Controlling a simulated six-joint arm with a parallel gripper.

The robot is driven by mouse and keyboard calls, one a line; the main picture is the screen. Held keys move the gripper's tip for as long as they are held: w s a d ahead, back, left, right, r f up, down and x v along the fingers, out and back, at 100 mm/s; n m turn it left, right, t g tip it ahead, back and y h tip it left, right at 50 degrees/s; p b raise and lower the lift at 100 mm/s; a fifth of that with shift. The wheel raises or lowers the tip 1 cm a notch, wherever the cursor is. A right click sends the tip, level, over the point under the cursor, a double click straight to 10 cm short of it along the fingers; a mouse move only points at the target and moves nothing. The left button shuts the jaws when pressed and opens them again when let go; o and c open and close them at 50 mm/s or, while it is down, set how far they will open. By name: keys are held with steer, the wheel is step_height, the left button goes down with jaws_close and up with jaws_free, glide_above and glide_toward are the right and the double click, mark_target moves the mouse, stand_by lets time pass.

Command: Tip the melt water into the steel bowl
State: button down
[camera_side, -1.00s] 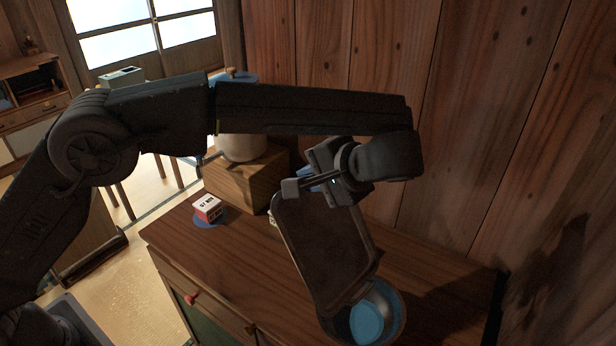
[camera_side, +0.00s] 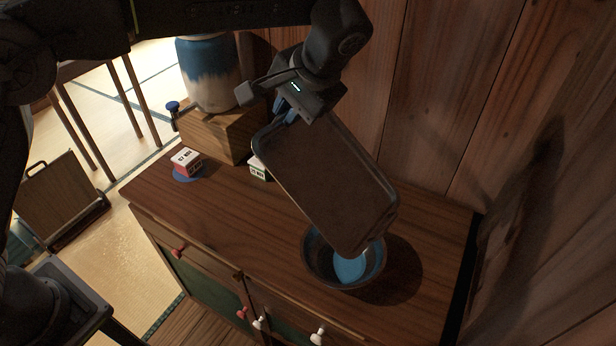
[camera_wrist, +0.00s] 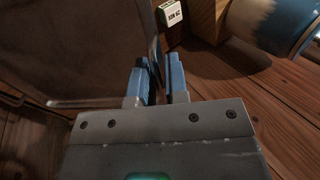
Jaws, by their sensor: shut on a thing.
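My gripper (camera_side: 286,106) is shut on the upper end of a brown rectangular tray (camera_side: 325,180) with rounded corners and a raised rim. The tray is tilted steeply, and its lower end hangs over the steel bowl (camera_side: 312,272), hiding part of it. The bowl stands on the wooden cabinet top. Something light blue (camera_side: 351,269) shows inside the bowl; I cannot tell whether it is water. No stream of water is clear to see. In the wrist view, the blue-tipped fingers of my gripper (camera_wrist: 160,82) pinch the edge of the tray (camera_wrist: 75,50).
A blue and cream jar (camera_side: 208,80) stands on a wooden block (camera_side: 215,135) behind the tray. A small red and white box (camera_side: 186,160) and a white and green box (camera_side: 259,168) sit on the cabinet top (camera_side: 225,210). A plank wall (camera_side: 430,110) rises behind.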

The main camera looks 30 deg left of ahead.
step_height(320, 180, up, 2)
steer(key=h, duration=0.4)
steer(key=shift+a+g, duration=0.15)
steer(key=shift+g, duration=0.15)
steer(key=shift+r+h, duration=0.25)
steer(key=shift+h, duration=0.4)
steer(key=shift+r+h, duration=0.25)
steer(key=shift+h, duration=0.4)
